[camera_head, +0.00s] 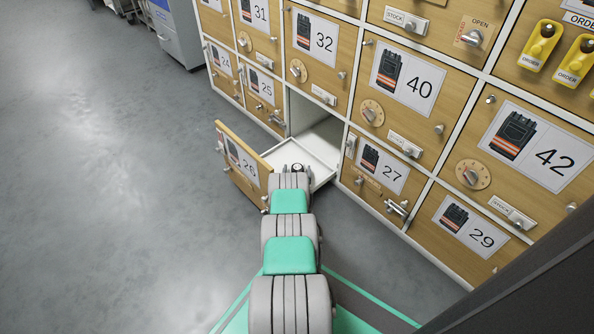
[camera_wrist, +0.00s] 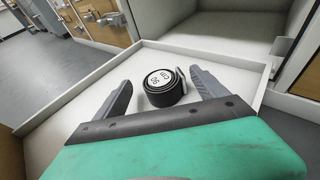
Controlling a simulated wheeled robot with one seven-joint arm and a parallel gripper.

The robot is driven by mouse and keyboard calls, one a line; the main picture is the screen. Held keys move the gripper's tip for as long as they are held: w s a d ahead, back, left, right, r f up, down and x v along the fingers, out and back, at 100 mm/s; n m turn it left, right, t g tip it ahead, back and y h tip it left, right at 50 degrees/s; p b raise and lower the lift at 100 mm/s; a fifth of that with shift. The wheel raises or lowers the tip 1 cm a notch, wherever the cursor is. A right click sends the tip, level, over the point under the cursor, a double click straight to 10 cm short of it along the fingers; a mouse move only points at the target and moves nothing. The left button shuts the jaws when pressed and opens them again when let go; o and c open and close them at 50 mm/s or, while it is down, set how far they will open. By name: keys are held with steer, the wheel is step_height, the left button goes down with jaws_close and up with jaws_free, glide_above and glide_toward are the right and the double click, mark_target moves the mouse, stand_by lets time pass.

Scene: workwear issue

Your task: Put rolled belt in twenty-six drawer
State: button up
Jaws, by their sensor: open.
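The twenty-six drawer (camera_head: 322,176) is pulled out of the cabinet; its wooden front, marked 26, faces left, and its white inside is visible. The rolled belt (camera_wrist: 160,88), a black coil with a pale label on top, sits on the white drawer floor in the wrist view. My gripper (camera_wrist: 159,78) is open, low over the drawer, with a finger on either side of the belt. A gap shows at the left finger; the right finger is close, and I cannot tell whether it touches. In the head view my arm hides most of the gripper.
Closed numbered lockers surround the drawer, among them 25 (camera_head: 262,89), 32 (camera_head: 319,42) and 27 (camera_head: 383,168). The space behind the pulled-out drawer is open and empty where visible. Grey floor (camera_head: 100,190) is clear at left. A dark panel (camera_head: 540,275) stands at lower right.

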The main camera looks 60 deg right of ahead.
steer(key=shift+s+a+r+p, duration=0.1)
steer(key=shift+a+r+p, duration=0.05)
steer(key=shift+r+p, duration=0.25)
steer(key=p+v, duration=0.8)
steer(key=v, duration=0.2)
steer(key=shift+s+a+r+p, duration=0.2)
steer(key=shift+a+r+p, duration=0.05)
steer(key=shift+p, duration=0.05)
steer(key=shift+s+a+f, duration=0.1)
steer(key=shift+s+a, duration=0.15)
steer(key=shift+a, duration=0.1)
